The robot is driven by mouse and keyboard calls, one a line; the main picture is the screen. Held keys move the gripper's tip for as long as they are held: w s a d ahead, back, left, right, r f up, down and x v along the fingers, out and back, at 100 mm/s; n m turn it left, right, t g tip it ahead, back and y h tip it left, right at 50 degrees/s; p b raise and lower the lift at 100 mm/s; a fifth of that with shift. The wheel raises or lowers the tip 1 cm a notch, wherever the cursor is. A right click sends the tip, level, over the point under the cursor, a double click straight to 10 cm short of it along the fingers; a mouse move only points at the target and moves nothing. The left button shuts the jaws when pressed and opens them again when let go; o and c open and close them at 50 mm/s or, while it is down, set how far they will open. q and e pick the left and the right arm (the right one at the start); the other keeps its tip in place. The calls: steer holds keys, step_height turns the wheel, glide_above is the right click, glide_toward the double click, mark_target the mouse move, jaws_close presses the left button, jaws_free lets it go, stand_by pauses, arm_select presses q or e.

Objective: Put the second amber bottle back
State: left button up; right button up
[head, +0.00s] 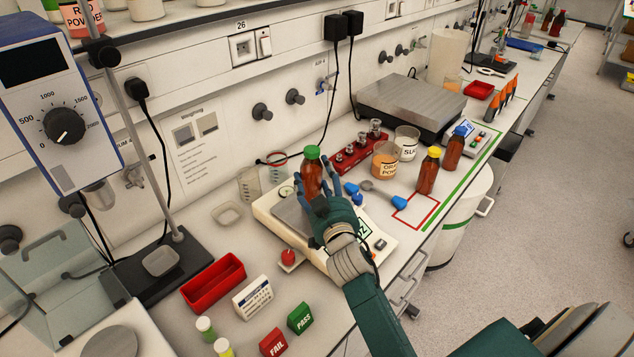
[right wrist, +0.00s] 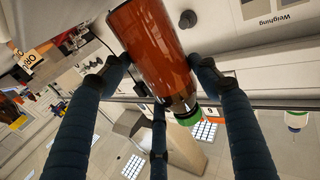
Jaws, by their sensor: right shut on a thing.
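My right gripper (head: 318,192) is shut on an amber bottle (head: 312,174) with a green cap, held upright over the balance (head: 375,262). Whether its base touches the pan is hidden by my fingers. The right wrist view shows the same bottle (right wrist: 155,45) between my blue-black fingers, its green cap (right wrist: 188,118) toward the lower side. Two more amber bottles stand on the bench to the right: one with a yellow cap (head: 428,172) and one with a blue cap (head: 455,150). A red outlined square (head: 433,212) on the bench is empty in its middle. My left gripper is not in view.
Beakers labelled ORG POWDER (head: 385,163) and SLA (head: 407,142) stand behind the red square, with a blue-ended tool (head: 385,192) beside it. A red tray (head: 213,283) and FAIL (head: 273,343) and PASS (head: 300,318) blocks are front left.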

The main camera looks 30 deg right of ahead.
steer(key=shift+f, duration=0.75)
steer(key=shift+f, duration=0.2)
steer(key=o, duration=1.5)
steer(key=shift+f, duration=0.1)
